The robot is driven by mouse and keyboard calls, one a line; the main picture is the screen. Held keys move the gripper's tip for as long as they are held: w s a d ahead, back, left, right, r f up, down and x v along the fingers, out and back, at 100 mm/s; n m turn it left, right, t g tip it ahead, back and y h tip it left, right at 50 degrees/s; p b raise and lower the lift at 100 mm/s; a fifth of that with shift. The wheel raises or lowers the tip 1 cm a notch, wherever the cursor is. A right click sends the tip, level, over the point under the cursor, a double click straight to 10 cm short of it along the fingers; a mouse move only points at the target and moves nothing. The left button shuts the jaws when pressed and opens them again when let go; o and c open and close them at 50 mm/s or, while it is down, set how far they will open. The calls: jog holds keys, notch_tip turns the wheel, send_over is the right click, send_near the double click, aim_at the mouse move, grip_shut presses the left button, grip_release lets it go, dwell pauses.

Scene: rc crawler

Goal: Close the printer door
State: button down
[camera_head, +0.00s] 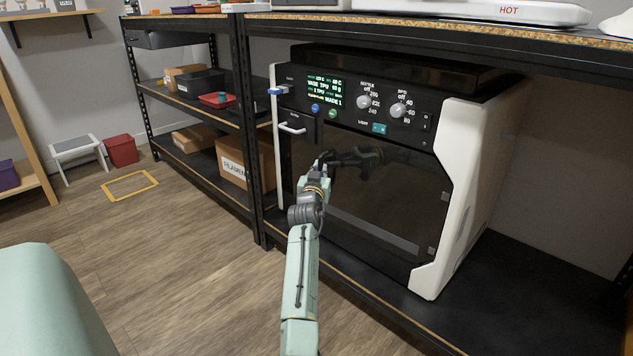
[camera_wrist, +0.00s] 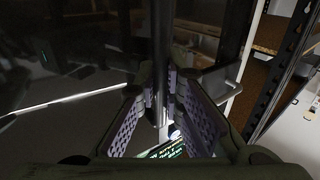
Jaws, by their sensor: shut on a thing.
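The printer (camera_head: 462,170) is a black and white box on the shelf unit. Its door is a dark glossy panel (camera_head: 385,200) with small hinge-like tabs at its right edge. The door looks roughly in line with the printer's front; I cannot tell whether a narrow gap stays open. My gripper (camera_head: 322,162) is at the door's left side, mirrored in the panel. In the wrist view, its purple-padded fingers (camera_wrist: 158,108) stand on either side of a dark upright bar (camera_wrist: 160,50), apparently the door's handle, and are shut on it. The handle is hidden in the head view.
The control panel (camera_head: 345,98) with display and knobs is above the door. A pale handle (camera_head: 291,129) sticks out at the printer's left. A dark shelf post (camera_head: 250,130) stands left of the printer.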

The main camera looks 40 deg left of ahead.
jog(key=shift+w+d+f+b, duration=0.1)
jog(key=shift+w+b, duration=0.35)
jog(key=shift+w, duration=0.95)
jog(key=shift+w+d, duration=0.1)
jog(key=c, duration=2)
grip_release()
jog(key=shift+o, duration=0.2)
jog(key=shift+r, duration=0.2)
